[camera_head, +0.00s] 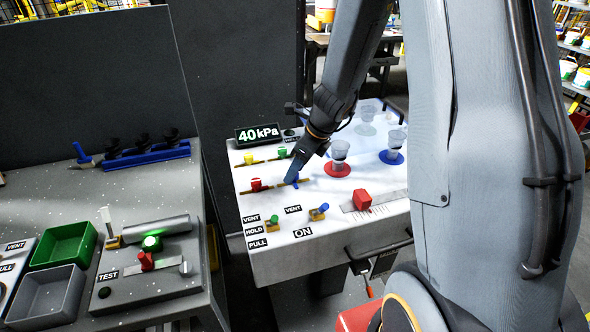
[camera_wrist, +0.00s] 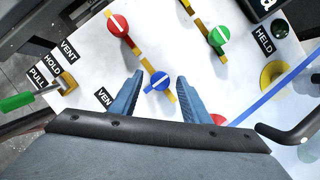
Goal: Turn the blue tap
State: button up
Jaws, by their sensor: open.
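The blue tap (camera_wrist: 158,82) is a small round blue knob with a white line across it, set on a yellow pipe strip on the white panel. In the wrist view it sits between the two fingers of my gripper (camera_wrist: 160,76). The fingers are open, one on each side, with a visible gap to the knob. In the head view my gripper (camera_head: 292,176) points down at the panel, and only a bit of the blue tap (camera_head: 296,184) shows beside the fingertips. I cannot tell how far the tips are above the panel.
A red tap (camera_wrist: 118,25) and a green tap (camera_wrist: 219,36) stand close by. A yellow tap (camera_head: 249,158), a 40 kPa display (camera_head: 257,135), a green-tipped lever (camera_head: 272,220) and a blue-tipped lever (camera_head: 319,211) are also on the panel. Cups stand on red and blue discs at right.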

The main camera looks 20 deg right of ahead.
jog(key=shift+a, duration=0.1)
jog(key=c, duration=1)
jog(key=shift+c, duration=0.2)
jog(key=shift+n, duration=0.4)
jog(key=n, duration=0.2)
jog(key=n+g+y+p, duration=0.1)
jog(key=n, duration=0.1)
jog(key=shift+w+d+g, duration=0.2)
jog(key=shift+g, duration=0.1)
jog(key=n+g, duration=0.1)
jog(key=n, duration=0.3)
jog(key=shift+w+n+g+p, duration=0.15)
jog(key=shift+n+g+p, duration=0.15)
jog(key=shift+g+p, duration=0.1)
jog(key=n, duration=0.2)
jog(key=n+g, duration=0.1)
jog(key=n, duration=0.1)
jog(key=shift+w+f+g+b, duration=0.1)
jog(key=shift+w+g+b, duration=0.05)
jog(key=shift+g+b, duration=0.2)
jog(key=n+g+h, duration=0.1)
jog(key=n, duration=0.3)
jog(key=shift+w+a+b, duration=0.1)
jog(key=shift+b, duration=0.25)
jog(key=shift+n, duration=0.4)
